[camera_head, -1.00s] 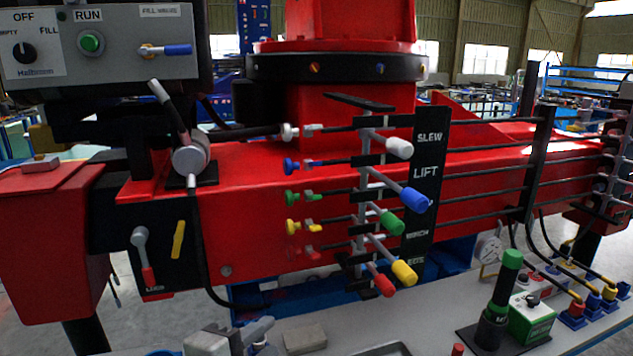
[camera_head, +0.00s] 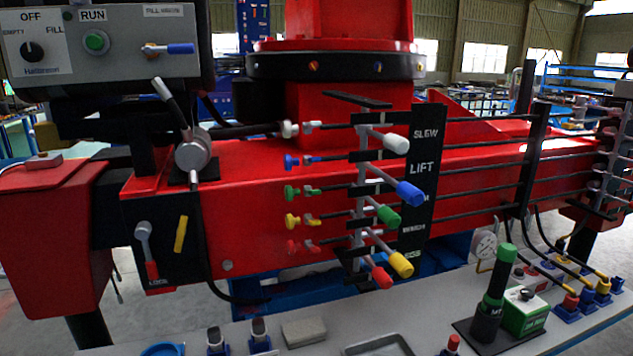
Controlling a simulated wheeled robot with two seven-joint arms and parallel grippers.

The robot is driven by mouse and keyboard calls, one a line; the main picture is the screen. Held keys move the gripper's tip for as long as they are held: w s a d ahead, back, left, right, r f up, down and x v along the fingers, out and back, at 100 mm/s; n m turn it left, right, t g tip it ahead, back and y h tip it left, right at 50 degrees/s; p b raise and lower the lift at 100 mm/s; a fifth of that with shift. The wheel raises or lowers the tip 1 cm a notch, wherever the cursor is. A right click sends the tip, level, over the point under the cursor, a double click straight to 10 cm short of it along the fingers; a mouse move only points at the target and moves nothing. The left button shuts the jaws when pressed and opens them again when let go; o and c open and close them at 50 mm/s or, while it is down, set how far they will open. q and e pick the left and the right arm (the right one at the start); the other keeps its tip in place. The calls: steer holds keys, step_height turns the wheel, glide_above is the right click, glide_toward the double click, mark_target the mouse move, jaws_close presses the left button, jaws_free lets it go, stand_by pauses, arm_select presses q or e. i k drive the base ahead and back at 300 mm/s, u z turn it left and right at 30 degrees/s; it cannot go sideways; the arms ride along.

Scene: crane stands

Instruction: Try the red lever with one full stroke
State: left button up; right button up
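The red lever is the lowest in a bank of coloured levers. Its red knob (camera_head: 381,278) sits at the lower end of a grey rod, just below and left of the yellow knob (camera_head: 401,264). Nothing touches it. Above are the green knob (camera_head: 388,216), the blue knob (camera_head: 410,192) and the white knob (camera_head: 396,143). A black label plate (camera_head: 424,160) stands to the right. A separate lever with a red grip (camera_head: 152,270) hangs on the black panel at left. Neither of my grippers shows now.
A bench (camera_head: 350,322) runs below the levers. It holds a grey block (camera_head: 304,332), a tray (camera_head: 378,346), a black post with a green top (camera_head: 495,285) and a green box (camera_head: 525,311). Two dark upright pieces (camera_head: 260,335) stand at lower left. Space before the levers is clear.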

mark_target(380, 275)
steer(key=z, duration=0.8)
steer(key=k, duration=0.85)
steer(key=u, duration=1.25)
steer(key=i, duration=0.5)
